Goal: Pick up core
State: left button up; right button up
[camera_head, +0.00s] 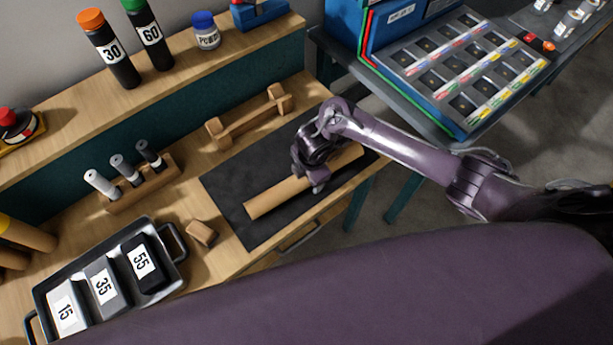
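The core, a long plain brown tube (275,198), lies at a slant on a black mat (231,187) on the wooden workbench. My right arm reaches in from the right, and its gripper (316,180) is over the core, right of its middle. One finger shows at the near side of the core. The gripper's body hides the far side, so I cannot tell whether the fingers are open or touch the core. My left gripper is not in view.
A wooden cradle (250,119) stands behind the mat. A small wooden block (201,233) lies beside the mat. Bottles stand on the back shelf.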

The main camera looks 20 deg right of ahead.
jog(key=shift+f, duration=0.4)
jog(key=shift+c, duration=0.4)
jog(key=c, duration=1)
jog(key=shift+r, duration=0.1)
